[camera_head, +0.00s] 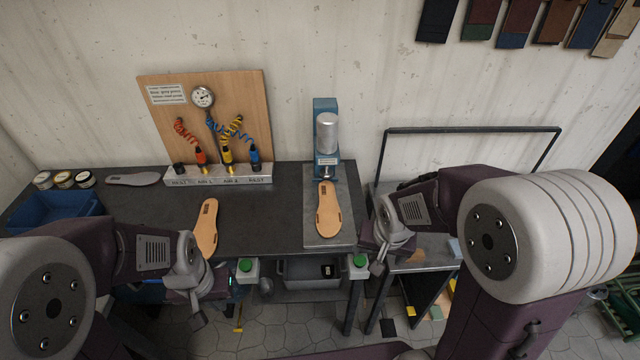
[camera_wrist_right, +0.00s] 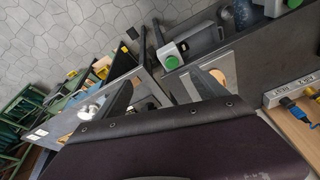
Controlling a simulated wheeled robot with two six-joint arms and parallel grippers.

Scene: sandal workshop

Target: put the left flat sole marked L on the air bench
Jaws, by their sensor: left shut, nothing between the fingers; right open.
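One tan sole (camera_head: 207,228) lies flat near the front edge of the dark bench (camera_head: 285,205), which carries the air hose board. A second tan sole (camera_head: 328,210) lies on the grey metal plate below the blue press. Each has a small dark mark near its top; I cannot read which is L. My left gripper (camera_head: 198,318) is shut and empty, low in front of the bench, below the first sole. My right gripper (camera_head: 377,263) is open and empty, right of the plate and apart from the second sole. Its spread fingers (camera_wrist_right: 163,90) show in the right wrist view.
A wooden board (camera_head: 240,90) with gauge and coiled hoses stands at the back. A blue press (camera_head: 326,135) stands behind the plate. A grey insole (camera_head: 133,179), jars and a blue bin (camera_head: 55,210) are at left. Green buttons (camera_head: 245,265) front the bench. A low table (camera_head: 425,255) is at right.

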